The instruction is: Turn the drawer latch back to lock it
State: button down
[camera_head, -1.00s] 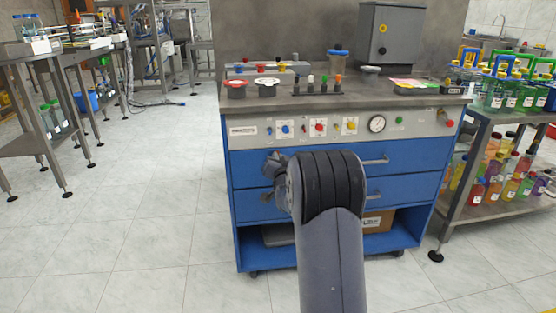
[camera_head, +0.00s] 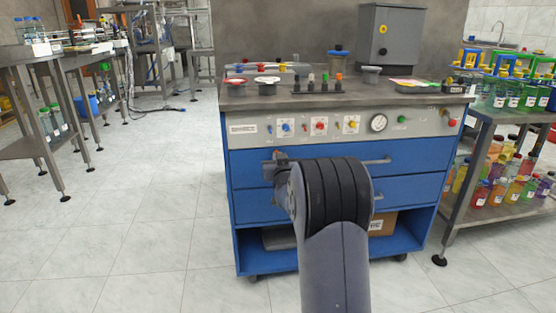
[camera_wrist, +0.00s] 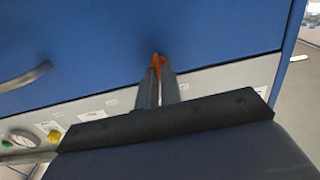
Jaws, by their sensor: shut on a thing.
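My gripper (camera_head: 278,158) is at the left part of the blue upper drawer (camera_head: 410,155) of the cabinet. In the wrist view my gripper (camera_wrist: 158,72) has its two fingers close together, shut on a small orange-red piece, the drawer latch (camera_wrist: 158,61). The latch sits against the blue drawer front, near its edge by the grey control panel (camera_wrist: 205,88). Only its tip shows between the fingers, so its exact angle is hard to tell. In the head view the latch is hidden behind my gripper. The upper drawer looks closed.
The upper drawer's handle (camera_head: 378,161) sticks out right of my arm, and also shows in the wrist view (camera_wrist: 25,77). Knobs and a gauge (camera_head: 378,123) are on the panel above. A bottle shelf (camera_head: 490,205) stands at the right. Floor at the left is clear.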

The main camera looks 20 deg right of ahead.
jog(key=c, duration=1.6)
grip_release()
jog(key=p+v, duration=0.2)
jog(key=v, duration=0.8)
jog(key=shift+s, duration=0.4)
jog(key=shift+w, duration=0.15)
jog(key=b+x, duration=0.1)
jog(key=x, duration=0.9)
jog(key=shift+w+b, duration=0.3)
jog(key=shift+b, duration=0.1)
jog(key=shift+s, duration=0.15)
